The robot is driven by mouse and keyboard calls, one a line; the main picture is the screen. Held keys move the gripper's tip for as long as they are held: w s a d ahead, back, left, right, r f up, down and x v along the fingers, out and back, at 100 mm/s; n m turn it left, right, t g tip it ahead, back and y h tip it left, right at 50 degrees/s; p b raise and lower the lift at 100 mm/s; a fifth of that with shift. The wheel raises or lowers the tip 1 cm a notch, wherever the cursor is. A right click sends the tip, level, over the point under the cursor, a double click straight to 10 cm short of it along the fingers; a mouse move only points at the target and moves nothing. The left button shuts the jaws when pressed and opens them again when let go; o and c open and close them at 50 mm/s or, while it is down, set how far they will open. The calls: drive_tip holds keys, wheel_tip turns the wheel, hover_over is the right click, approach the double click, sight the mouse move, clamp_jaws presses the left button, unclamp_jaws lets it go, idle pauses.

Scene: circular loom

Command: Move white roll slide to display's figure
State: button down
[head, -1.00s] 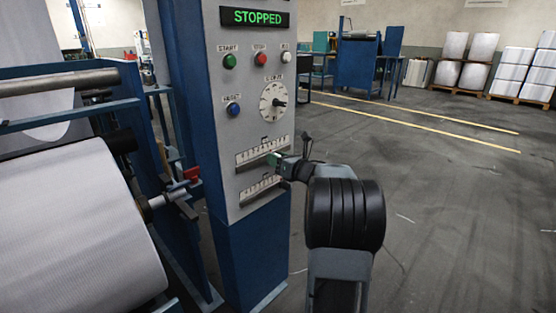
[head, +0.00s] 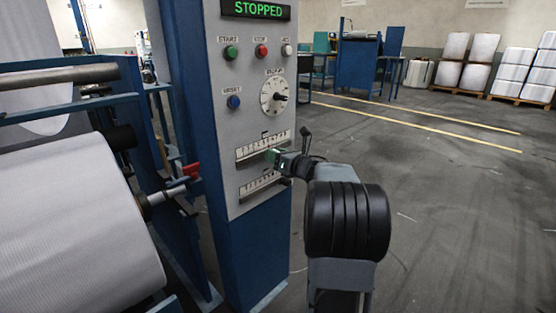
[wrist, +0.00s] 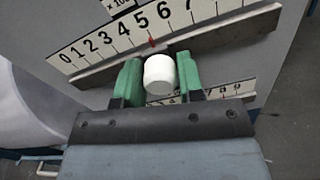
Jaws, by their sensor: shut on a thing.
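The white roll slide knob (wrist: 160,74) is a short white cylinder at the rail below the upper scale (wrist: 143,34). The red pointer (wrist: 151,42) is near the 5 mark. My gripper (wrist: 160,76) has its green fingers closed on either side of the knob. In the head view my gripper (head: 275,156) reaches the panel between the two scales and hides the knob. The display (head: 256,9) reads STOPPED in green; no figure shows on it.
The lower scale (head: 262,187) is just under my gripper. Buttons and a round dial (head: 274,97) are above it on the panel. A large white fabric roll (head: 75,225) and a red-handled part (head: 190,171) are at the left. The floor to the right is open.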

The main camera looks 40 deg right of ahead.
drive_tip(key=c, duration=0.8)
unclamp_jaws()
drive_tip(key=shift+s, duration=0.1)
drive_tip(key=s+d+p, duration=0.2)
drive_tip(key=s, duration=1.1)
drive_tip(key=shift+s+d, duration=0.25)
